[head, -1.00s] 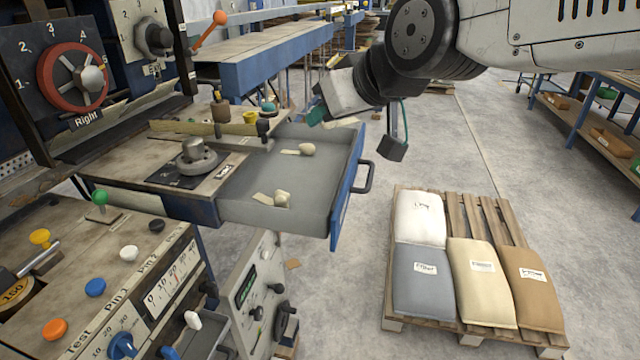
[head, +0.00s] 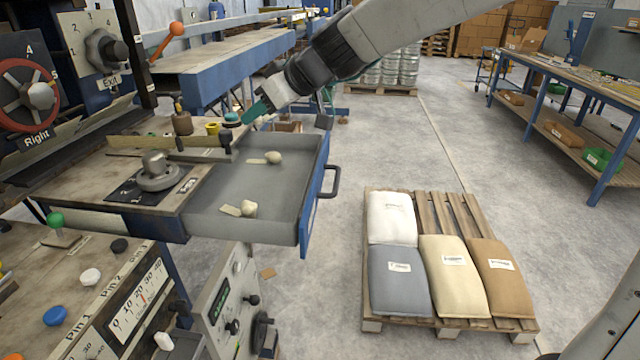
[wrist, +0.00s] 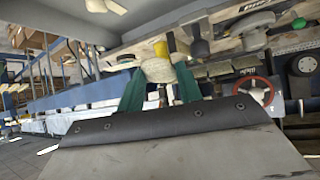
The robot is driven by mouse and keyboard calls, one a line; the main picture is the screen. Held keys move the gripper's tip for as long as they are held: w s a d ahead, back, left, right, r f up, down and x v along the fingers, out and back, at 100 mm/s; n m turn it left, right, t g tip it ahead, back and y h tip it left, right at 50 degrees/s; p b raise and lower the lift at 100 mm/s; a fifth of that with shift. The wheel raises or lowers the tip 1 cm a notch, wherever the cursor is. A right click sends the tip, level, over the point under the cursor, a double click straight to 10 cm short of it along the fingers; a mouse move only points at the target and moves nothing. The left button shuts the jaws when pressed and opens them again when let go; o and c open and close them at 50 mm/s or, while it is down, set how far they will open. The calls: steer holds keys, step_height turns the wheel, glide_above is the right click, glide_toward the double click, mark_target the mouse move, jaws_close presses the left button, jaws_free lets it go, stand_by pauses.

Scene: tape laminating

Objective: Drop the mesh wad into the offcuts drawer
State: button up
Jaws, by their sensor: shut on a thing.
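My gripper (head: 257,112) has teal fingers and appears above the far edge of the open drawer, close to the bench's back knobs. In the wrist view the fingers (wrist: 160,88) are shut on a pale cream lump, the mesh wad (wrist: 158,70). In the head view the held wad is mostly hidden and hard to make out. The grey offcuts drawer (head: 225,187) is pulled out, with a blue front. Two pale wads with flat tails lie in it, one far (head: 273,157) and one near (head: 249,208).
A bench with a round metal knob (head: 157,172) adjoins the drawer on the left. A yellow cup (head: 212,128) and a dark pot (head: 182,122) stand behind. A pallet of sacks (head: 400,270) is on the floor at right. Open floor lies between.

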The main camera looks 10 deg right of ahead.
steer(key=shift+f, duration=1.4)
steer(key=o, duration=1)
steer(key=shift+o, duration=0.2)
steer(key=shift+r, duration=0.1)
steer(key=v, duration=0.7)
steer(key=shift+s+d+r, duration=0.15)
steer(key=shift+d+r, duration=0.05)
steer(key=shift+d, duration=0.05)
